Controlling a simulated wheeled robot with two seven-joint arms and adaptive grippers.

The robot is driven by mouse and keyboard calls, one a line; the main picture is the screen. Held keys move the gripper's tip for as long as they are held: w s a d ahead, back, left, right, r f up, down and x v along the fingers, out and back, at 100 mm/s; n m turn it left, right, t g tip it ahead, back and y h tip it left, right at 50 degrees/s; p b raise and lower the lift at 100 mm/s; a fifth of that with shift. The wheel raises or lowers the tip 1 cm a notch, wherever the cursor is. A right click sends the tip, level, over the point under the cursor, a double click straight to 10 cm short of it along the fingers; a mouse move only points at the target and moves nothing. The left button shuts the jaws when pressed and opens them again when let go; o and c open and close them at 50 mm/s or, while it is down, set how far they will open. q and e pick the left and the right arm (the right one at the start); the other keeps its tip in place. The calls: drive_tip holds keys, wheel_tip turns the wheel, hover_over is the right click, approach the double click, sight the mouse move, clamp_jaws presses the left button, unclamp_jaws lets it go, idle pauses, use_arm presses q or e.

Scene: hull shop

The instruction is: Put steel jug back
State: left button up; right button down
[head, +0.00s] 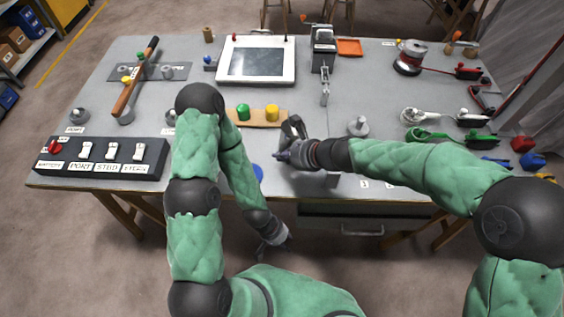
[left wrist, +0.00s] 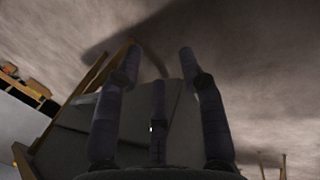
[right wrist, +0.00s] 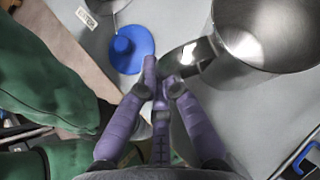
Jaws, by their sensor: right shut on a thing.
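The steel jug (right wrist: 268,45) fills the upper right of the right wrist view, its open rim facing the camera. My right gripper (right wrist: 165,82) is shut on the jug's handle (right wrist: 193,57). In the head view this gripper (head: 282,156) is near the table's front edge, and the jug (head: 293,127) is mostly hidden behind it and the wrist. I cannot tell whether the jug touches the table. My left gripper (head: 276,242) hangs in front of the table, below its top. Its fingers are spread and empty in the left wrist view (left wrist: 158,65).
A blue knobbed disc (right wrist: 130,48) lies beside the jug. A wooden board (head: 258,123) with green and yellow pieces, a metal weight-like piece (head: 358,127) and a switch panel (head: 103,158) stand on the table (head: 205,85).

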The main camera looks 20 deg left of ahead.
wheel_tip(320, 180, down, 3)
drive_tip(key=shift+b, duration=0.7)
drive_tip(key=c, duration=1.4)
unclamp_jaws()
drive_tip(key=shift+s, duration=0.1)
drive_tip(key=p+v, duration=0.6)
drive_tip(key=v, duration=0.6)
